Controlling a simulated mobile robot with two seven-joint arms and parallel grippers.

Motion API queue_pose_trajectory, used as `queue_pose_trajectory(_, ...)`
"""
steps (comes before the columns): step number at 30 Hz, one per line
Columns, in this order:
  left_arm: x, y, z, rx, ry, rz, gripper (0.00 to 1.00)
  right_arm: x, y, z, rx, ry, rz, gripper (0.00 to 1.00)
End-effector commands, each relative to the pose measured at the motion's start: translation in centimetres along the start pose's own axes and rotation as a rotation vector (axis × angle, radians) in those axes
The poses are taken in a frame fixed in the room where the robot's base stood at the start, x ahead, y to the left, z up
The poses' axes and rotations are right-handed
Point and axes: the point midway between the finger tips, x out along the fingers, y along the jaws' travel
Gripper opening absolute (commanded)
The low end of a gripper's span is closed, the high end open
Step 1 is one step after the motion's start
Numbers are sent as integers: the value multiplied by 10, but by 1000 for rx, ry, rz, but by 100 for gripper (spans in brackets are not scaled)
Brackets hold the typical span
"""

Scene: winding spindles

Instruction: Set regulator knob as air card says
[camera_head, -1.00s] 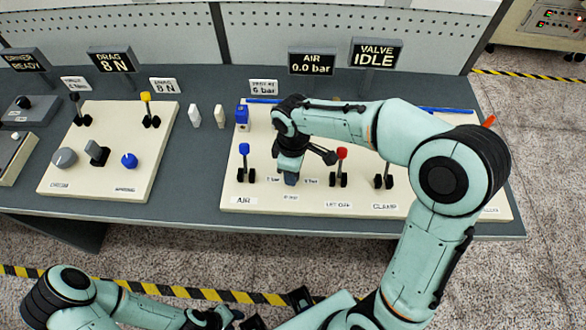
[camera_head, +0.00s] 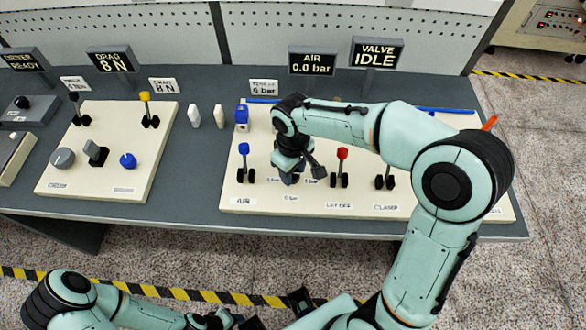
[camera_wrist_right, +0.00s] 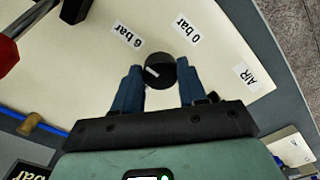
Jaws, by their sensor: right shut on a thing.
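The regulator knob (camera_wrist_right: 158,72) is a round dark knob with a white mark on its left part in the right wrist view. My right gripper (camera_wrist_right: 160,80) is shut on it, one blue finger on each side. In the head view my right gripper (camera_head: 289,176) covers the knob. A "6 bar" label (camera_wrist_right: 127,36) and a "0 bar" label (camera_wrist_right: 181,33) lie beside the knob. The air card (camera_head: 264,87) at the back appears to read 6 bar. The AIR display (camera_head: 312,62) reads 0.0 bar. My left gripper (camera_head: 226,318) is low at the bottom edge, its fingers unclear.
A blue-topped lever (camera_head: 244,150) stands left of my right gripper and a red-topped lever (camera_head: 342,155) stands right of it. A blue block (camera_head: 242,115) stands behind. The left panel (camera_head: 65,180) carries more knobs and levers. The VALVE display (camera_head: 377,53) reads IDLE.

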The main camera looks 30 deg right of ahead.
Motion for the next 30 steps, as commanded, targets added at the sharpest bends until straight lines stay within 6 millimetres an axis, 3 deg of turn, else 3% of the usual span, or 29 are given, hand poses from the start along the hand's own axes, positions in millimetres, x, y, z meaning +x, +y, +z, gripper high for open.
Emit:
queue_pose_trajectory(8, 0, 0, 0, 0, 0, 0, 43, 0, 0, 0, 5, 1, -1, 11)
queue_pose_trajectory(9, 0, 0, 0, 0, 0, 0, 43, 0, 0, 0, 5, 1, -1, 45)
queue_pose_trajectory(11, 0, 0, 0, 0, 0, 0, 43, 0, 0, 0, 4, 1, -1, 64)
queue_pose_trajectory(12, 0, 0, 0, 0, 0, 0, 43, 0, 0, 0, 4, 1, -1, 67)
queue_pose_trajectory(23, -1, 0, 0, 0, 0, 0, 43, -6, 0, 0, 2, 2, 0, 67)
queue_pose_trajectory(30, -8, 4, -2, 2, 4, 2, 43, -51, 1, -2, 2, 8, 2, 67)
